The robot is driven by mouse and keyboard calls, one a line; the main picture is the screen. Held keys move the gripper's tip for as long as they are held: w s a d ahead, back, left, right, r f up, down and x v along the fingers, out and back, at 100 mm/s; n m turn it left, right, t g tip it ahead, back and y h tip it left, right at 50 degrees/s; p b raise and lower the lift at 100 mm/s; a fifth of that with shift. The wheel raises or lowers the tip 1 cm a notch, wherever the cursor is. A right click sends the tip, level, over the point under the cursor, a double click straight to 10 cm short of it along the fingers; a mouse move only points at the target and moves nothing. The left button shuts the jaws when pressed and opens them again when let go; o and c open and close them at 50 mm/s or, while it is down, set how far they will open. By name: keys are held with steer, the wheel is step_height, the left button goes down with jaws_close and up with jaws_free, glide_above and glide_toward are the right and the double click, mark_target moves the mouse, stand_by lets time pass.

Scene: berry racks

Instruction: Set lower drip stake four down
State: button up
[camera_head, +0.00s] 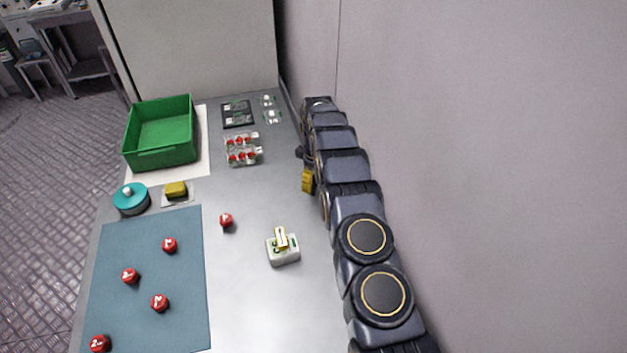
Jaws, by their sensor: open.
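A small white block (283,253) stands on the grey table right of centre. A pale yellow, stake-like piece (281,238) stands up from its top; I cannot read a number on it. My gripper (307,181) is at the table's right side, partly hidden by my arm, with a yellow part showing low down. It is open, and I see nothing held in it. It is apart from the white block, farther back and slightly right. Two clear racks with red berries, the farther (241,139) and the nearer (243,156), lie left of my gripper.
A green crate (160,157) stands back left. A teal round container (131,203) and a yellow sponge-like block (175,189) are in front of it. Red pieces lie on a blue mat (190,260); another red piece (226,220) is beside it. A wall (480,120) bounds the right.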

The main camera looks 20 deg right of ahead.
step_height(320, 180, up, 12)
steer(key=shift+f, duration=0.25)
steer(key=s+a+r+m, duration=0.2)
steer(key=s+r, duration=0.5)
steer(key=s, duration=0.1)
steer(key=s+a+r+m, duration=0.2)
steer(key=s+a+r, duration=0.1)
steer(key=s+r, duration=0.45)
steer(key=s+a+m+g, duration=0.1)
steer(key=s+m, duration=0.4)
steer(key=s, duration=2.4)
steer(key=shift+s+a+r+g, duration=0.3)
steer(key=shift+s+a, duration=0.1)
steer(key=shift+a, duration=0.25)
